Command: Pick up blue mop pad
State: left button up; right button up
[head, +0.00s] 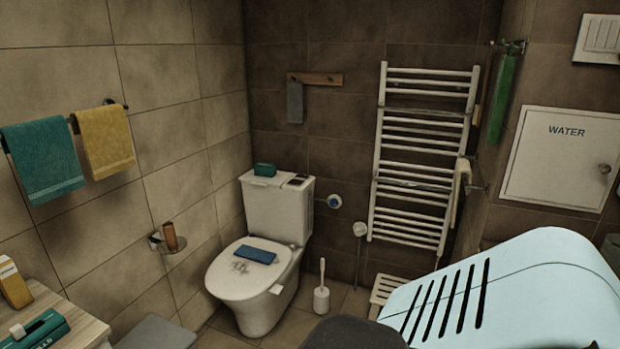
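A flat blue pad (257,254), which looks like the blue mop pad, lies on the closed lid of the white toilet (234,283). It lies toward the right side of the lid, beside a small grey-white patterned mark or item (242,267). Nothing covers the pad. Neither of my grippers is in view.
A toilet brush (321,290) stands on the floor right of the toilet. A white slatted stool (384,292) is farther right, below the towel radiator (424,160). A wooden counter (60,315) fills the lower left. A grey mat (155,333) lies near it.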

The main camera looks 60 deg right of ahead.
aim_at(247, 252)
jog(key=z, duration=1.65)
